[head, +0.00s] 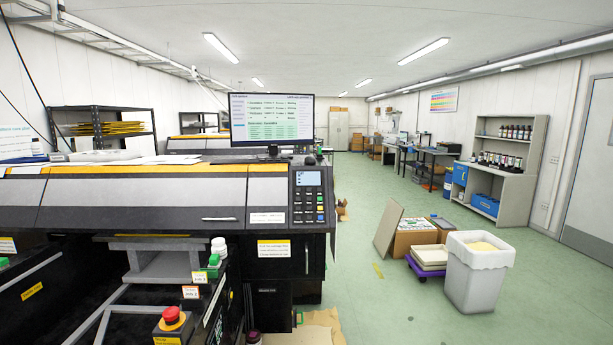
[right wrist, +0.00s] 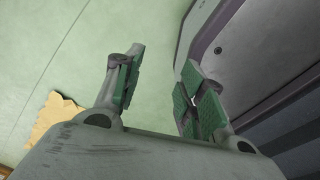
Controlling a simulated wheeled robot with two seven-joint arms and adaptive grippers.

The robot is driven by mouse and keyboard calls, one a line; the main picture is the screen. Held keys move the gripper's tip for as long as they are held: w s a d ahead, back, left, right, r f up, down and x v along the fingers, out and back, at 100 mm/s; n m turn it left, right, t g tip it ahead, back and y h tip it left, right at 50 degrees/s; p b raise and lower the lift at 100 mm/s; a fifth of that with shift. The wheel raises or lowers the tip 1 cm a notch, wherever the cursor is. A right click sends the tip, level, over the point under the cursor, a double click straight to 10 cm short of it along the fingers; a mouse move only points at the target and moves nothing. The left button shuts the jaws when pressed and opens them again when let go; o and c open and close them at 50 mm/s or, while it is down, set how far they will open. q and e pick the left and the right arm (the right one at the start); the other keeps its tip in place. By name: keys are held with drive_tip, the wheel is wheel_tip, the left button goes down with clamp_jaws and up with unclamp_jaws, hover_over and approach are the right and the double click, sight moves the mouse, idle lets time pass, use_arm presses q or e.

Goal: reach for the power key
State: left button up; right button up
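The control panel (head: 308,197) is on the right end of the large printer (head: 150,200) in the head view. It has a small lit screen (head: 308,178) with several small coloured keys (head: 308,207) below it. The keys are too small to read, so I cannot tell which is the power key. My right gripper (right wrist: 162,78) is open and empty in the right wrist view, with its green-padded fingers apart. The floor and a grey panel show beyond it; no key shows there. Neither gripper shows in the head view.
A monitor (head: 272,119) stands behind the panel. A lined bin (head: 478,275) and a cardboard box (head: 414,238) stand on the right floor. The floor between is mostly clear.

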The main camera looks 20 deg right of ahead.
clamp_jaws()
drive_tip(key=shift+a, duration=0.1)
idle(1.2)
